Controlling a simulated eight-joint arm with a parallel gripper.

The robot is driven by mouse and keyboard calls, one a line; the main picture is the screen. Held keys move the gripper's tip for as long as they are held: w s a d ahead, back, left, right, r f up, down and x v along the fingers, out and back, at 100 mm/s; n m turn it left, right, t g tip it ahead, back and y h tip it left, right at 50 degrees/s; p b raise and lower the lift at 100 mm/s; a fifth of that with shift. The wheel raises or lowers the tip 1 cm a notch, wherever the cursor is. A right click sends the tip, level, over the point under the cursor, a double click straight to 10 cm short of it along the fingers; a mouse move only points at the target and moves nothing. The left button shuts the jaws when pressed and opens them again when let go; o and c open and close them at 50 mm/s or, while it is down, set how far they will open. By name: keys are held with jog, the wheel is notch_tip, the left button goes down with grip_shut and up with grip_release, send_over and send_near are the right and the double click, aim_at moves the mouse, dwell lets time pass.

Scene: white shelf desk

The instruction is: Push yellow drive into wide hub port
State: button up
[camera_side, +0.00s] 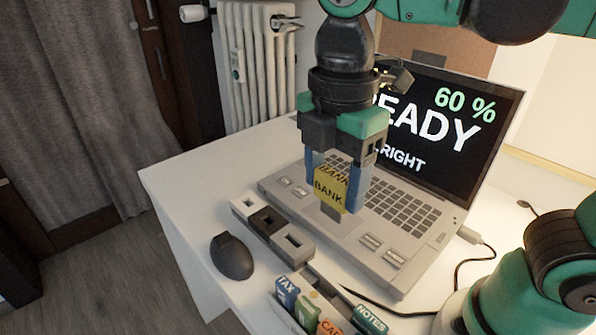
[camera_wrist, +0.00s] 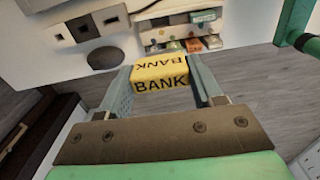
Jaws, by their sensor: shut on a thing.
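A yellow drive (camera_side: 329,187) with the word BANK on it is between the two fingers of my gripper (camera_side: 337,190), which is shut on it. Its grey plug points down. The drive is held in the air, in front of the laptop keyboard in the side view. In the wrist view the yellow drive (camera_wrist: 160,76) sits between the fingertips (camera_wrist: 160,80). The hub (camera_side: 272,228), a strip of light and dark blocks with ports on top, lies on the desk below and left of the drive. The hub (camera_wrist: 85,26) is at the upper left in the wrist view, apart from the drive.
A dark mouse (camera_side: 232,256) lies beside the hub. A laptop (camera_side: 425,150) stands open behind, showing 60 %. A holder with several labelled drives, including a blue TAX one (camera_side: 287,291), is at the front edge. A cable runs along the right.

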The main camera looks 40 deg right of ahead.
notch_tip(320, 180, up, 2)
jog(key=shift+w, duration=0.35)
jog(key=w+d+f, duration=0.2)
jog(key=w+f, duration=0.6)
jog(key=f, duration=0.1)
jog(key=shift+w+d, duration=0.25)
jog(key=shift+w, duration=0.15)
jog(key=shift+f, duration=0.15)
jog(key=shift+f, duration=2.75)
jog(key=shift+f, duration=1.6)
